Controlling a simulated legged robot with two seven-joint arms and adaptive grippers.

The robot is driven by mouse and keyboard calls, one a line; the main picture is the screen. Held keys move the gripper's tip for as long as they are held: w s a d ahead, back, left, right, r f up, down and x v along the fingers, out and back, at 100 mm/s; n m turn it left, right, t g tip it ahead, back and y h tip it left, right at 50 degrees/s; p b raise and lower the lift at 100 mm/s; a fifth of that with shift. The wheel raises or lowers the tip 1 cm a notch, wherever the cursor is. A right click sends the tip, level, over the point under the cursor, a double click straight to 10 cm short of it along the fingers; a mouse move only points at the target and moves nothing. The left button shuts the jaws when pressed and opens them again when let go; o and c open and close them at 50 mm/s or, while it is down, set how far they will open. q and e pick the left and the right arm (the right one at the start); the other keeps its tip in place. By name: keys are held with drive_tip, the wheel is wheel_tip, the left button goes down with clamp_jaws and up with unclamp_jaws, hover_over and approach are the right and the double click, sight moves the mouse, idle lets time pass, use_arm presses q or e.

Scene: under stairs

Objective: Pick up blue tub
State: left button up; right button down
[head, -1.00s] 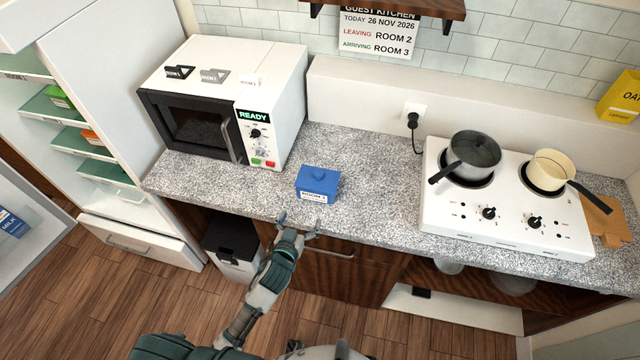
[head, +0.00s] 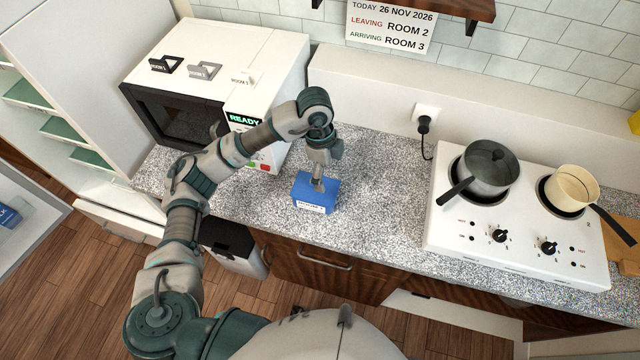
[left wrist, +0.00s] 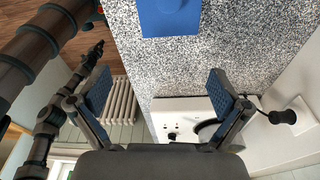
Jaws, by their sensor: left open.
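The blue tub (head: 315,197), a small lidded box with a white label on its front, sits on the speckled counter, right of the microwave. My left gripper (head: 319,184) points down from above, its fingertips at the tub's lid and hiding the lid's middle. In the left wrist view the two fingers (left wrist: 158,92) are spread apart with nothing between them. The blue tub (left wrist: 168,17) shows there at the top edge, partly cut off. Contact between fingers and tub cannot be made out. My right gripper does not show.
The white microwave (head: 250,55) stands left of the tub, close behind my left arm. The stove (head: 505,250) with a grey pot (head: 488,172) and a cream pan (head: 571,190) stands to the right. Counter (head: 385,215) between tub and stove is clear. A wall shelf (head: 440,8) hangs above.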

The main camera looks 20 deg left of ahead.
use_arm(q)
drive_tip(key=n+y, duration=0.1)
drive_tip(key=y, duration=0.1)
hover_over(313, 192)
drive_tip(key=w, duration=0.2)
drive_tip(key=shift+s+a+r, duration=0.1)
drive_tip(key=shift+s+r, duration=0.05)
drive_tip(key=shift+r, duration=0.2)
drive_tip(key=f, duration=0.7)
drive_tip(key=d+f+p, duration=0.1)
drive_tip(key=f, duration=0.3)
drive_tip(key=shift+d, duration=0.1)
drive_tip(key=f, duration=0.1)
drive_tip(key=a+f+p, duration=0.1)
drive_tip(key=f, duration=0.3)
drive_tip(key=shift+a, duration=0.25)
drive_tip(key=shift+f, duration=0.3)
drive_tip(key=shift+d, duration=0.35)
drive_tip(key=shift+c, duration=0.8)
drive_tip(key=shift+d, duration=0.1)
drive_tip(key=c, duration=0.8)
drive_tip(key=shift+c, duration=1.3)
